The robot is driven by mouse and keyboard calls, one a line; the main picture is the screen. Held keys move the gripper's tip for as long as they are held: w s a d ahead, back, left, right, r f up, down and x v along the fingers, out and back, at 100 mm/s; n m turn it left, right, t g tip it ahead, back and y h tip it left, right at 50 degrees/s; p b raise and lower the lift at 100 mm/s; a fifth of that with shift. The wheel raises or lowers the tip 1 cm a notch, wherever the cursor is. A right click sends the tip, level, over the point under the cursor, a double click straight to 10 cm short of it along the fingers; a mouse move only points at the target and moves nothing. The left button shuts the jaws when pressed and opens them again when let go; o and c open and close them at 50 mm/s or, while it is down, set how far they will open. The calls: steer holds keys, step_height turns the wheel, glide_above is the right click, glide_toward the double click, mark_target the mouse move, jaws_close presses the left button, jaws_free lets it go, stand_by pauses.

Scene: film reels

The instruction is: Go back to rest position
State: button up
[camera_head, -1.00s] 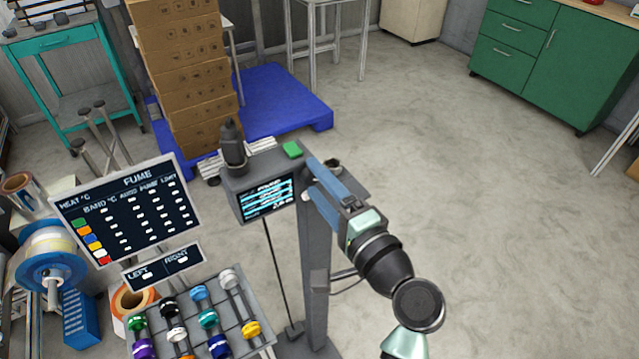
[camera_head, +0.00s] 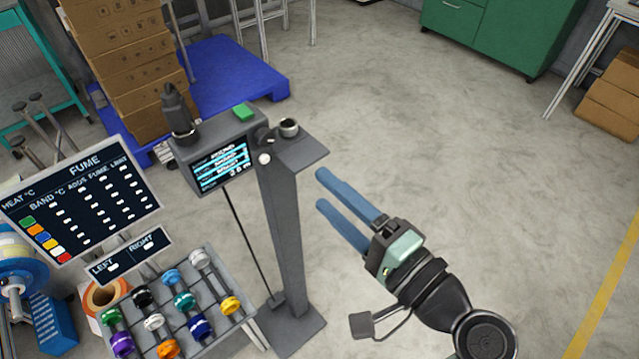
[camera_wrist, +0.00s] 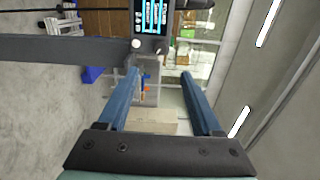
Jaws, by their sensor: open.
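My gripper (camera_head: 322,190) is open and empty, with two blue fingers apart. In the head view it is in the air to the right of a grey post (camera_head: 281,235) that carries a screen box (camera_head: 220,165). The fingers point up and left, towards the post, and appear clear of it. In the wrist view my gripper (camera_wrist: 158,72) shows both blue fingers with nothing between them; the post and screen lie beyond, turned sideways.
A rack of coloured spools (camera_head: 205,258) and a FUME board (camera_head: 85,200) stand at the left. Stacked boxes (camera_head: 118,62) and a blue pallet (camera_head: 235,65) are behind. A green cabinet (camera_head: 500,30) is at the back.

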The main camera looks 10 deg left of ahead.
stand_by(0.5)
steer(key=w+d+r+n+t+h+p, duration=0.1)
steer(key=w+r+n+t+h+p, duration=0.2)
steer(key=r, duration=0.8)
steer(key=w+d+r+n+t+h+p, duration=0.15)
steer(key=w+r+t+h, duration=0.25)
steer(key=r, duration=0.7)
steer(key=s+d+r+n+t+h, duration=0.1)
steer(key=s+r+t+h, duration=0.2)
steer(key=r, duration=0.9)
steer(key=s+d+r+n+t+h+p, duration=0.1)
steer(key=s+r+t+h, duration=0.3)
steer(key=r, duration=0.8)
steer(key=s+n+t, duration=0.1)
steer(key=s+t, duration=0.1)
steer(key=s, duration=0.2)
